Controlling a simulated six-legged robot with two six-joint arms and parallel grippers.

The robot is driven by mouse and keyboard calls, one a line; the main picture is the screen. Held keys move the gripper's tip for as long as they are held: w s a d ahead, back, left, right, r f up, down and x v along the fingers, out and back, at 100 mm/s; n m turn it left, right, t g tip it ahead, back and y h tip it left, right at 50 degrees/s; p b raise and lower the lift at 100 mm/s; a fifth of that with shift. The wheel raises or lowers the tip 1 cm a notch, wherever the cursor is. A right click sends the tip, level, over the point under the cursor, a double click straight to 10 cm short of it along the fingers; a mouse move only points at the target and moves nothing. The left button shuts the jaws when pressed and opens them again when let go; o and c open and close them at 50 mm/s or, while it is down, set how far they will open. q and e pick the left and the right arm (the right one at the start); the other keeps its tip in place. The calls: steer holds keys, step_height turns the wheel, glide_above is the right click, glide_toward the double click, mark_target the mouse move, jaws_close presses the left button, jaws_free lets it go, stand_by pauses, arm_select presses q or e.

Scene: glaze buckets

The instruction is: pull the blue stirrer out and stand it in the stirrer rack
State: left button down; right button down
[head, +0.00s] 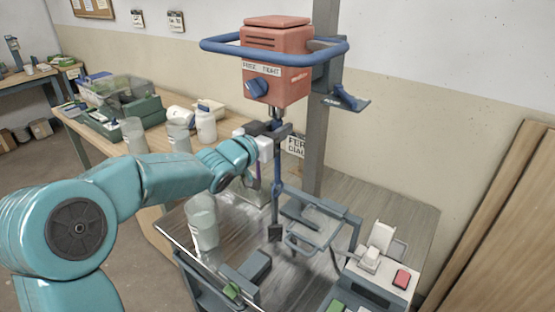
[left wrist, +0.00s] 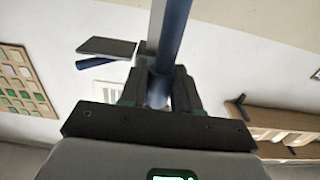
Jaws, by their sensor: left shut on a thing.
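The blue stirrer (head: 277,192) hangs upright below the red mixer head (head: 277,62), with a dark paddle (head: 275,233) at its lower end. My left gripper (head: 276,131) is shut on its upper shaft, just under the mixer's chuck (head: 275,112). In the left wrist view, the blue shaft (left wrist: 171,38) stands between the fingers (left wrist: 160,88). I cannot tell whether its top is still in the chuck. The paddle hangs clear of any bucket, above the metal bench. I cannot clearly identify the stirrer rack. My right gripper is out of view.
A blue guard ring (head: 222,46) surrounds the mixer head, and a grey column (head: 318,150) stands behind. A translucent bucket (head: 202,222) stands left of the paddle. A grey frame (head: 318,222) and a box with a red button (head: 402,278) are at right.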

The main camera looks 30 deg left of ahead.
arm_select(q)
steer(key=shift+f, duration=0.3)
steer(key=shift+f+b, duration=1.55)
steer(key=shift+b, duration=0.15)
steer(key=shift+s, duration=0.15)
steer(key=s+b, duration=0.1)
steer(key=s, duration=0.9)
steer(key=shift+s+a, duration=0.35)
steer(key=shift+a, duration=0.1)
steer(key=shift+r, duration=0.15)
